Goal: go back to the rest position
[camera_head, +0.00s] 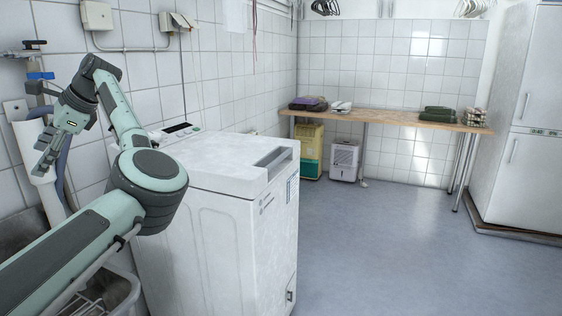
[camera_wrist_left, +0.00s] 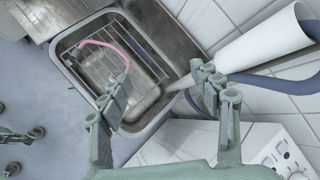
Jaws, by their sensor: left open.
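My left gripper (camera_head: 46,158) is at the left of the head view, on a raised, bent arm. It hangs by the tiled wall, close to a white pipe (camera_head: 38,150). In the left wrist view its two fingers (camera_wrist_left: 160,82) are spread apart with nothing between them. Beyond them is a metal sink (camera_wrist_left: 165,125) with a wire rack and a thin pink hose (camera_wrist_left: 113,47). I cannot tell the exact gap between the fingers and the pipe. My right gripper is in neither view.
A white top-loading washing machine (camera_head: 215,235) stands just right of my left arm. A wooden table (camera_head: 385,117) with folded items is at the back. A dehumidifier (camera_head: 344,160) stands under it. A white fridge (camera_head: 525,150) is at the right. The blue-grey floor (camera_head: 400,250) between is clear.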

